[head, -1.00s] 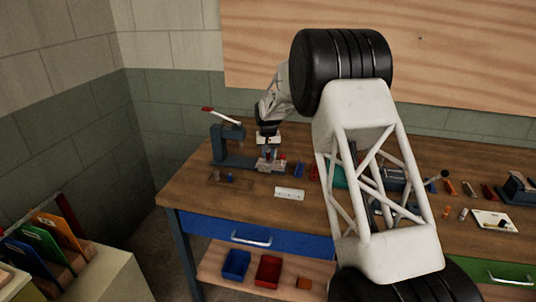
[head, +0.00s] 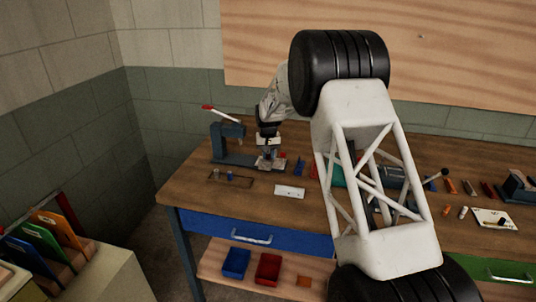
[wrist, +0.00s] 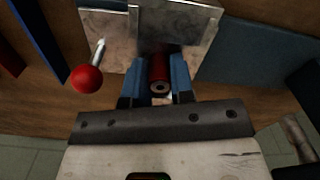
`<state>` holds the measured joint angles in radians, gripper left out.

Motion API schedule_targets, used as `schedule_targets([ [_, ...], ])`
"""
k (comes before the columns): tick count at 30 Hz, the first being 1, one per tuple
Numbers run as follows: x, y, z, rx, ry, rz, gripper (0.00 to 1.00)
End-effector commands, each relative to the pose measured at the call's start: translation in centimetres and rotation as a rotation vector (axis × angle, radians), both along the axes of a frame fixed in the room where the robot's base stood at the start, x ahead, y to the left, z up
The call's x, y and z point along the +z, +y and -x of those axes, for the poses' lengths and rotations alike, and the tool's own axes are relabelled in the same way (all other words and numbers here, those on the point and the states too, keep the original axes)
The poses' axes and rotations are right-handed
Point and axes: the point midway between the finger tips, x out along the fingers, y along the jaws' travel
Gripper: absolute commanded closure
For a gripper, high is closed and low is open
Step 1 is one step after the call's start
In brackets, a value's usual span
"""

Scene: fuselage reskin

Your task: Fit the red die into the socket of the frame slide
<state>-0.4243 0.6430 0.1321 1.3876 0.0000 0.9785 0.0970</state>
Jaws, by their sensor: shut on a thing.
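The red die (wrist: 160,72) is a small red cylinder with a hole in its near end, held between the blue fingers of my gripper (wrist: 158,88). My gripper (head: 268,146) is shut on it, directly over the frame slide (head: 270,165) in the head view. In the wrist view the frame slide (wrist: 205,38) is a bare metal plate and block just beyond the fingertips. The far end of the die meets or overlaps the block's edge there. The socket is hidden, so I cannot tell whether the die is inside it.
A red ball knob on a metal rod (wrist: 87,79) stands left of the fingers. A blue-grey press with a red-tipped lever (head: 226,142) is left of the gripper. A dark tray (head: 238,183) and a white plate (head: 289,192) lie in front. Several tools lie to the right.

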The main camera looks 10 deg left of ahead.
Motion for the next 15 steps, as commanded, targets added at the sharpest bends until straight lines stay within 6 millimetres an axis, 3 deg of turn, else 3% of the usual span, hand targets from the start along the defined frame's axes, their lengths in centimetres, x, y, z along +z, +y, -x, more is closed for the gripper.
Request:
schedule_targets([
  [6, -0.39, 0.0, -0.01, 0.0, 0.0, 0.0, 1.0],
  [7, -0.38, 0.0, -0.01, 0.0, 0.0, 0.0, 0.74],
  [12, -0.44, -0.02, 0.0, 0.0, 0.001, 0.0, 0.48],
  [15, -0.44, -0.03, 0.01, 0.0, 0.001, 0.0, 0.48],
])
